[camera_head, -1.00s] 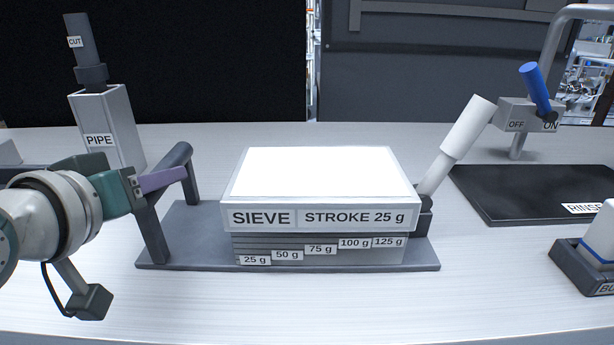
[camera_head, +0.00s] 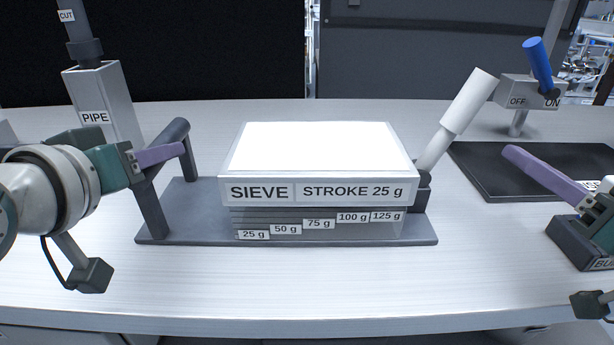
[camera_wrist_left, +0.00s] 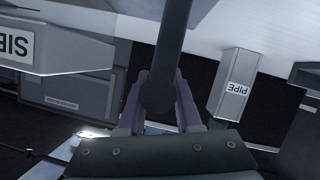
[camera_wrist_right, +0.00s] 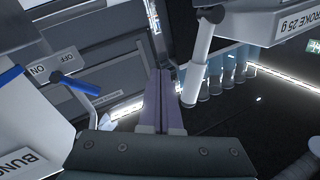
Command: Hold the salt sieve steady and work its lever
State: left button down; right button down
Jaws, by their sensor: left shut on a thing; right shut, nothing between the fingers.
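The salt sieve (camera_head: 252,193) stands on a grey base in the middle of the table, with a white top and a stepped scale from 25 g to 125 g. Its white lever (camera_head: 467,102) rises on the right side, tilted up to the right. A dark handle bar (camera_head: 174,131) stands on the left of the base. My left gripper (camera_head: 166,154) is shut on this handle; the left wrist view shows the bar between its fingers (camera_wrist_left: 160,95). My right gripper (camera_head: 512,153) is shut and empty, right of the lever and apart from it. The lever also shows in the right wrist view (camera_wrist_right: 199,65).
A box marked PIPE (camera_head: 105,100) with a CUT lever stands at the back left. At the right are a black tray (camera_head: 480,165), a blue OFF/ON lever (camera_head: 538,65) and a dark block marked BUNG (camera_head: 575,245) under my right gripper. The table front is clear.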

jog(key=shift+w+a+r+n+t+y, duration=0.2)
jog(key=shift+w+a+r+y, duration=0.2)
jog(key=shift+a+r, duration=0.25)
jog(key=shift+w+a+r+n+t+y, duration=0.1)
jog(key=shift+w+a+r+n+y, duration=0.25)
jog(key=shift+r, duration=0.35)
jog(key=shift+w+a+r+n+t+y, duration=0.1)
jog(key=shift+w+a+r+y, duration=0.25)
jog(key=shift+a+r, duration=0.35)
